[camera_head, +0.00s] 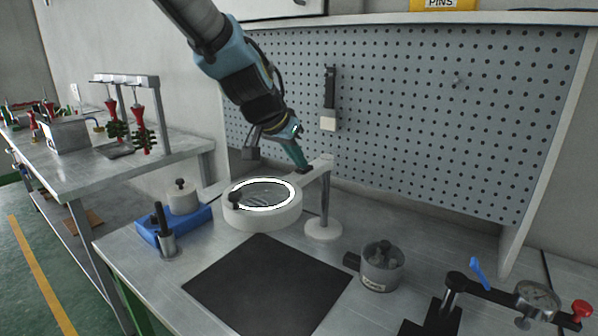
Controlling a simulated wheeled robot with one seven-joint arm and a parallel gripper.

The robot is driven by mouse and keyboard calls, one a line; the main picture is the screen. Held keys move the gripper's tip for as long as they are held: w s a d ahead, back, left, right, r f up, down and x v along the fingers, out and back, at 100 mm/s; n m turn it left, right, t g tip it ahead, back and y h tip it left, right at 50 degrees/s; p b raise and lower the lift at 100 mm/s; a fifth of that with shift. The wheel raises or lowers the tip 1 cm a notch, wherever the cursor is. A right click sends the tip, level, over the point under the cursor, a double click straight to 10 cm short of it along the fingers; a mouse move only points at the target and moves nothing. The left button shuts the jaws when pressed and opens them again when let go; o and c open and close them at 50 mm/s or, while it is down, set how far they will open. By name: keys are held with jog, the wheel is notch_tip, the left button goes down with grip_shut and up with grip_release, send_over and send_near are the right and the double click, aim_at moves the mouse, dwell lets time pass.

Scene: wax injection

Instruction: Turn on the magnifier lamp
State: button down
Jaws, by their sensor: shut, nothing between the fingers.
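The magnifier lamp has a round white head (262,208) over the left-middle of the bench. A bright white ring, which looks lit, surrounds its clear lens. A dark knob (234,198) sits on the left of the head. A pale arm joins the head to an upright post on a round white base (323,230). My gripper (304,168) reaches down from the upper left, its shut, empty fingers at the lamp's arm, right of and behind the head. I cannot tell whether the tips touch the lamp arm.
A dark mat (267,285) lies in front of the lamp. A blue tray (148,232) stands left, a metal pot (382,268) right, and a gauge fixture (537,299) at the right front. A pegboard (400,110) with a hanging tool (329,98) rises behind.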

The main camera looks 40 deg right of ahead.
jog(key=shift+f+p, duration=0.1)
jog(key=shift+p, duration=0.2)
jog(key=shift+w+d+r+p, duration=0.2)
jog(key=shift+d+r+p, duration=0.15)
jog(key=shift+d+p, duration=0.35)
jog(key=shift+r, duration=0.1)
jog(key=shift+r, duration=0.25)
jog(key=r+p, duration=0.3)
jog(key=shift+a+r, duration=0.3)
jog(key=shift+r, duration=0.1)
jog(key=s+a+r+b, duration=0.2)
jog(key=a+r+b, duration=0.2)
jog(key=a, duration=0.4)
jog(key=shift+s+a+r, duration=0.15)
jog(key=shift+r, duration=0.3)
